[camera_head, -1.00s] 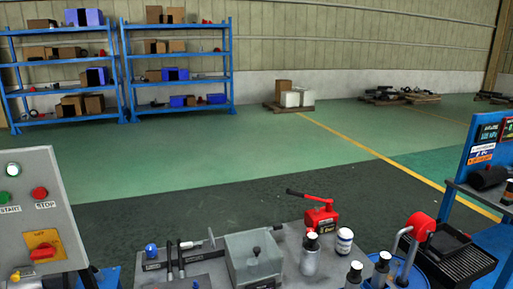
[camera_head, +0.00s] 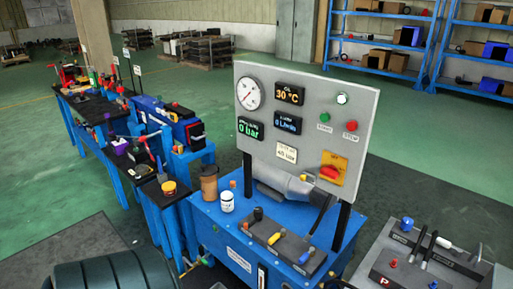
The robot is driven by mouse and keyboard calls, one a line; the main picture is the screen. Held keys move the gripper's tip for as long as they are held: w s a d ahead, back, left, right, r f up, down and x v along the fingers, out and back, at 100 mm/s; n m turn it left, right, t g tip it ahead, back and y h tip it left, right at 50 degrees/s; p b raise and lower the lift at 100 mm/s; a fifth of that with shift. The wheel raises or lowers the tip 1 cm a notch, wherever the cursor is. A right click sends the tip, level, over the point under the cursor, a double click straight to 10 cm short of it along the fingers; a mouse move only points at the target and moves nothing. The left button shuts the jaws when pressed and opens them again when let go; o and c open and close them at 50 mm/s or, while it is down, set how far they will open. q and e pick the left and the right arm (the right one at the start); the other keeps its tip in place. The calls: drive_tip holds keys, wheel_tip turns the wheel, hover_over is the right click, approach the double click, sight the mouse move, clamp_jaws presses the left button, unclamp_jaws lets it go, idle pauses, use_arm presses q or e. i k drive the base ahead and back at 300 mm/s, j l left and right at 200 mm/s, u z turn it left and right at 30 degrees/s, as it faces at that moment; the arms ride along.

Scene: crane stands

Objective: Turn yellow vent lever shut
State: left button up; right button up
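A small yellow lever handle (camera_head: 274,238) sits on a dark valve block (camera_head: 268,231) on top of the blue power unit (camera_head: 236,222). A blue-ended lever (camera_head: 306,255) is on the same block, to its right. A black knob (camera_head: 258,213) is at the block's far left. No label naming the vent lever is readable, and I cannot tell whether the yellow lever is open or shut. Neither of my grippers is in view.
A grey gauge panel (camera_head: 262,125) with a red switch on a yellow plate (camera_head: 333,172) stands behind the block. A white jar (camera_head: 227,201) and a brown canister (camera_head: 209,183) stand left of it. A grey bench (camera_head: 383,262) is at right.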

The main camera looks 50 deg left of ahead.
sight(271, 239)
drive_tip(key=u, duration=1.5)
